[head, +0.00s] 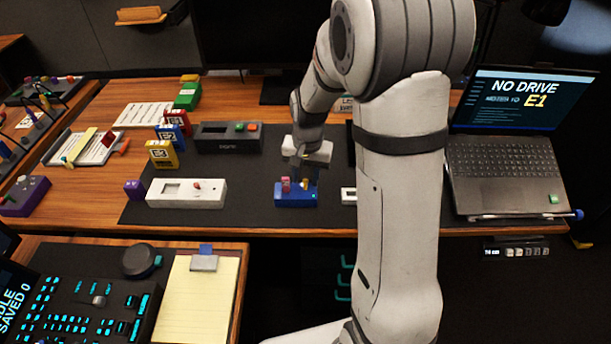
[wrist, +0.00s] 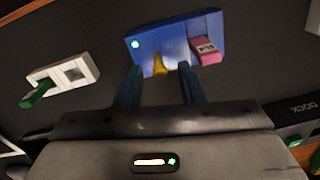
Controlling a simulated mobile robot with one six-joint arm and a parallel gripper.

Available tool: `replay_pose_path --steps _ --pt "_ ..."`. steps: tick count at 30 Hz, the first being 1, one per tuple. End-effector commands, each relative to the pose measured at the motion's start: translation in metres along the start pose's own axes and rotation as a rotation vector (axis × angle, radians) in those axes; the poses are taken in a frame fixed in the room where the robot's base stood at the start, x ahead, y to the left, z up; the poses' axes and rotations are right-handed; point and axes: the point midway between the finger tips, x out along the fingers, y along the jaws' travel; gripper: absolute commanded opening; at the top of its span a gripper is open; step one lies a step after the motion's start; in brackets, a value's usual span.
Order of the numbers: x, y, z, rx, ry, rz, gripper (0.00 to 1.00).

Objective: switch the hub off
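The hub is a small blue box (head: 296,197) on the dark mat, below my gripper (head: 303,172). In the wrist view the blue hub (wrist: 178,35) shows a lit cyan-white light, a yellow switch lever (wrist: 159,64) and a pink plugged-in stick (wrist: 207,50). My gripper (wrist: 159,72) is open, its two dark blue fingers apart on either side of the yellow lever. I cannot tell whether a finger touches the lever. The pink stick lies just outside one finger.
A white box with a green stick (wrist: 65,76) lies near the hub. A white panel with a red knob (head: 187,193) and a dark grey dock (head: 228,137) stand to the left. A laptop (head: 508,165) stands at right. Bare mat lies between the white panel and hub.

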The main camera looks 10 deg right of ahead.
Motion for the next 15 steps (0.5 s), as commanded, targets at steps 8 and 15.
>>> replay_pose_path --steps 8,15 --pt "0.0025 -0.0002 0.0001 -0.001 0.001 0.0 0.35" --pt "0.0023 -0.0004 0.0002 -0.001 0.001 0.0 0.17"
